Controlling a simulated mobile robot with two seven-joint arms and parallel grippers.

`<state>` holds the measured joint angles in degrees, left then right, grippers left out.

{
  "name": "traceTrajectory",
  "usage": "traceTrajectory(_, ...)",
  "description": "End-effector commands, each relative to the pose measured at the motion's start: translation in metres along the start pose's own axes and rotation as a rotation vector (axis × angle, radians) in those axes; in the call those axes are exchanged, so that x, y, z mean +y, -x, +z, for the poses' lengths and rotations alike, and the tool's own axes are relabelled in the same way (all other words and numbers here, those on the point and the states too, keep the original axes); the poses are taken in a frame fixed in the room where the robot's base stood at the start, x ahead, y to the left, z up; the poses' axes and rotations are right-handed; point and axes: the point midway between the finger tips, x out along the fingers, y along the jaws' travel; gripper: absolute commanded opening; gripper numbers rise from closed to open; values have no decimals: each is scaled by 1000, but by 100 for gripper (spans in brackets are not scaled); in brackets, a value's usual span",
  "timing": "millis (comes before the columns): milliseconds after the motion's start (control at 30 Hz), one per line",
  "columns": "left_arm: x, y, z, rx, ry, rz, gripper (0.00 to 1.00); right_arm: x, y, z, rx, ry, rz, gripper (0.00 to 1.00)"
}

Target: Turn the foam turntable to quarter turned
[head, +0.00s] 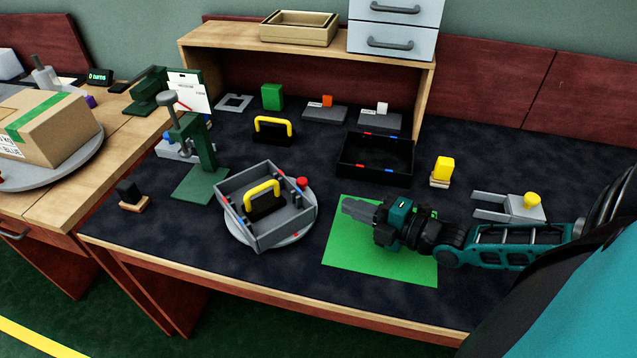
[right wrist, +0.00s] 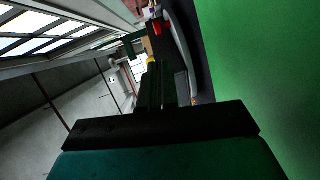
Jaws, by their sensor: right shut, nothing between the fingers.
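A round grey turntable (head: 238,236) sits on the dark bench top, with a grey square tray (head: 285,235) on it. A red knob (head: 302,183) stands at the turntable's far right rim. Inside the tray is a black block with a yellow handle (head: 262,194). My right gripper (head: 347,207) is shut and empty above the green mat, right of the turntable and apart from it. In the right wrist view its shut fingers (right wrist: 163,85) point toward the turntable rim (right wrist: 186,45) and a red knob (right wrist: 157,27). My left gripper is not in view.
The green mat (head: 350,258) lies under my right forearm. A green press (head: 200,170) stands left of the turntable, and a black tray (head: 375,178) behind. A larger turntable (head: 60,174) on the left wooden bench carries a cardboard box (head: 60,135); a display there reads "0 turns" (head: 99,77).

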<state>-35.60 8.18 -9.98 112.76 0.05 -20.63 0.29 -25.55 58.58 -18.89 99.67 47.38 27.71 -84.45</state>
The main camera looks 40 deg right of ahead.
Motion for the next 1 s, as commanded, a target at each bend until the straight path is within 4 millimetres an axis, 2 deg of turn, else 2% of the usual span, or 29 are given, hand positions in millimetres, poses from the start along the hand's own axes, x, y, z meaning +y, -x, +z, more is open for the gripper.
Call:
traceTrajectory(167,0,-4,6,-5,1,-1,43,-2,-14,0,-1,-4,2,0)
traceTrajectory(300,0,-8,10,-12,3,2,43,-2,-34,1,-1,-4,4,0)
traceTrajectory(633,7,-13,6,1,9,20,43,-1,-81,0,-1,-2,4,0)
traceTrajectory(800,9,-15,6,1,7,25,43,0,-95,1,-1,-2,3,0)
traceTrajectory(1000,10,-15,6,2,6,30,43,0,-100,0,-1,-2,0,0)
